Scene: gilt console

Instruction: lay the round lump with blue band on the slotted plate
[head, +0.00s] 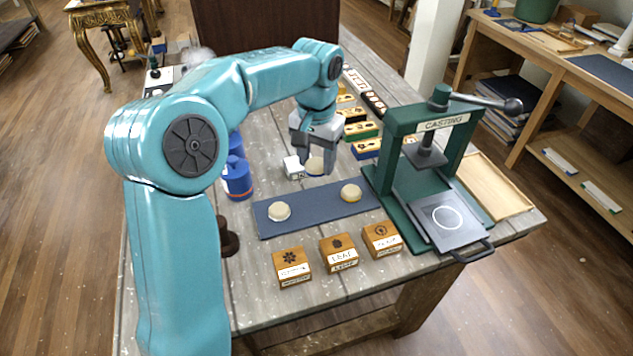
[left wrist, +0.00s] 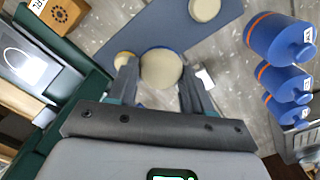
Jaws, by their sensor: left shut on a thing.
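My left gripper (head: 314,160) is shut on a pale round lump (head: 315,167), above the table just behind the dark blue mat. The same lump shows between the fingers in the left wrist view (left wrist: 161,69). Two other pale round lumps lie on the mat, one at its left (head: 279,212) and one at its right (head: 350,193). I cannot make out slots. My right gripper is not in view.
The dark blue mat (head: 318,210) lies mid-table, with several labelled wooden blocks (head: 338,254) in front. Blue bottles (head: 238,178) stand left. A small white block (head: 293,168) is beside the gripper. Coloured moulds (head: 361,130) line the back. A wooden tray (head: 493,185) lies right of the press.

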